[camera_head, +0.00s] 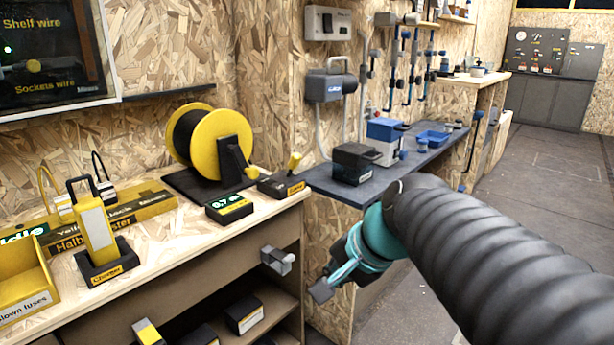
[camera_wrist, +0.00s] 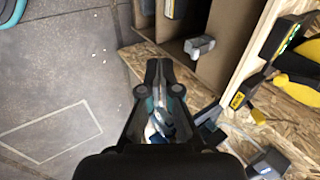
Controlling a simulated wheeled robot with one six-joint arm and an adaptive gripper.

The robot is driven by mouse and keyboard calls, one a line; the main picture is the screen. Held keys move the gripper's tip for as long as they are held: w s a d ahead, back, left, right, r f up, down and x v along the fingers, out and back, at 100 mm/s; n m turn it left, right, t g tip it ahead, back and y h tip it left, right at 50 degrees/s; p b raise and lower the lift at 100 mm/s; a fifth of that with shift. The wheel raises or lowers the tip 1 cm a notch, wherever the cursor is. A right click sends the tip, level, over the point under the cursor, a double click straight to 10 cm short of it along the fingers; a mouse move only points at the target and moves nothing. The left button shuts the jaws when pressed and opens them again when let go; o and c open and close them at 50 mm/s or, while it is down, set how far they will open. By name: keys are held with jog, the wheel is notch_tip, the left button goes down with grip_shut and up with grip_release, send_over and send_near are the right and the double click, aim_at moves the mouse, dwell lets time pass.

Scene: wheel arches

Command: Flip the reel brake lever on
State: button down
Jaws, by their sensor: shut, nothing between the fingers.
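The yellow reel (camera_head: 209,137) with black wire stands on a dark base at the back of the wooden workbench. To its right, at the bench's front corner, is a small black box with a yellow label and a lever with a yellow knob (camera_head: 294,161), which looks like the reel brake lever. The knob sticks up and leans right in the head view. The lever box (camera_wrist: 238,100) and knob (camera_wrist: 258,117) also show right of the fingers in the wrist view. My gripper (camera_head: 322,290) is shut and empty, in front of and below the bench edge, apart from the lever.
A black box with a green display (camera_head: 229,207) sits left of the lever box. A grey clamp-like handle (camera_head: 277,260) juts from the bench front. A blue-topped side bench (camera_head: 370,190) with dark boxes stands behind my arm. Open floor (camera_wrist: 60,90) lies left in the wrist view.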

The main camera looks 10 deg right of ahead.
jog(key=w+d+r+m+t+y+b, duration=0.1)
jog(key=w+d+r+m+t, duration=0.1)
jog(key=w+m, duration=0.4)
jog(key=w+d+r+m+t+y+b, duration=0.2)
jog(key=w+d+r+m, duration=0.1)
jog(key=w+d+m, duration=0.2)
jog(key=w+d+r+m+t+y+b, duration=0.2)
jog(key=w+d+r+m, duration=0.1)
jog(key=w+m, duration=0.4)
jog(key=shift+w+d+m, duration=0.3)
jog(key=shift+w, duration=0.95)
jog(key=b, duration=0.1)
send_near(296, 166)
jog(key=f+x, duration=0.1)
jog(key=x, duration=0.4)
jog(key=shift+w+a+r, duration=0.15)
jog(key=shift+w+a, duration=0.05)
jog(key=shift+w, duration=0.25)
jog(key=shift+w+r, duration=0.1)
